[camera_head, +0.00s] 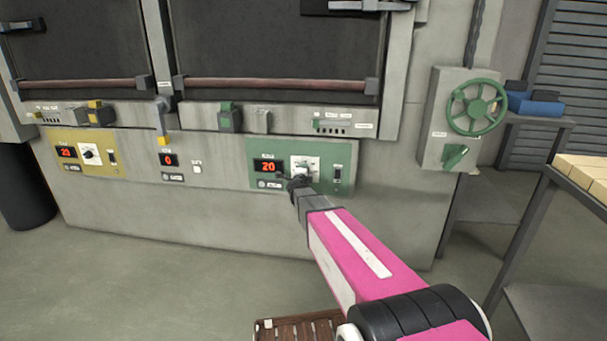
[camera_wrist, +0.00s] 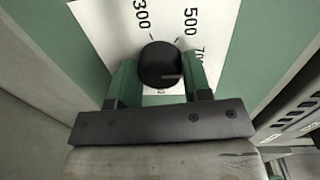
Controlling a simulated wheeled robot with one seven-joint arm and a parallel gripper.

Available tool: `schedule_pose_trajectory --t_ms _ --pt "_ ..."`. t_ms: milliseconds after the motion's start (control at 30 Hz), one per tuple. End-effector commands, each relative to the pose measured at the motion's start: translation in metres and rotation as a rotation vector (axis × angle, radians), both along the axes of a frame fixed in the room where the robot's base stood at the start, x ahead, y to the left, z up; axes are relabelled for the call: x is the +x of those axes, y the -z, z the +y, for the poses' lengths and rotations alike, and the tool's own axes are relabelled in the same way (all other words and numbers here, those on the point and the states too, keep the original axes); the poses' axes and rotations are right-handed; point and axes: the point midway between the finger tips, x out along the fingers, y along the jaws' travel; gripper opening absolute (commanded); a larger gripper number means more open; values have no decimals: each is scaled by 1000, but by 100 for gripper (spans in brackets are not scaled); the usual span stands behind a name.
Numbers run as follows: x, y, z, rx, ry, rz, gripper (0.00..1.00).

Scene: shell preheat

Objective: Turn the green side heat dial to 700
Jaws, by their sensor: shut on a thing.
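The green side control panel (camera_head: 342,181) is on the furnace's lower front. Its red display (camera_head: 267,166) reads 20. Its heat dial plate (camera_head: 312,160) is white and partly hidden by my gripper (camera_head: 298,180). In the wrist view, the round black dial knob (camera_wrist: 158,58) sits between the two green fingers of my gripper (camera_wrist: 160,86), which are shut on it. The white dial plate (camera_wrist: 105,25) shows 300 and 500 above the knob, and part of a 700 marking to the right. A small mark shows on the knob's lower right.
A yellow panel (camera_head: 70,143) with its own dial is at the left. A grey box with a green handwheel (camera_head: 476,107) stands at the right. A table with pale bricks (camera_head: 590,172) is at far right. A brown slatted wooden thing (camera_head: 295,333) lies low in front.

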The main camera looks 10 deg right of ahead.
Motion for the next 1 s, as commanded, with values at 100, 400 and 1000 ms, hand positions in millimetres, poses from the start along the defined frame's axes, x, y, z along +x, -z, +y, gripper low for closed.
schedule_pose_trajectory --t_ms 100,400,1000 --pt "-1 1 0 10 -1 -1 21" --pt "-1 1 0 11 -1 -1 21" --pt "-10 -1 3 9 0 -2 70"
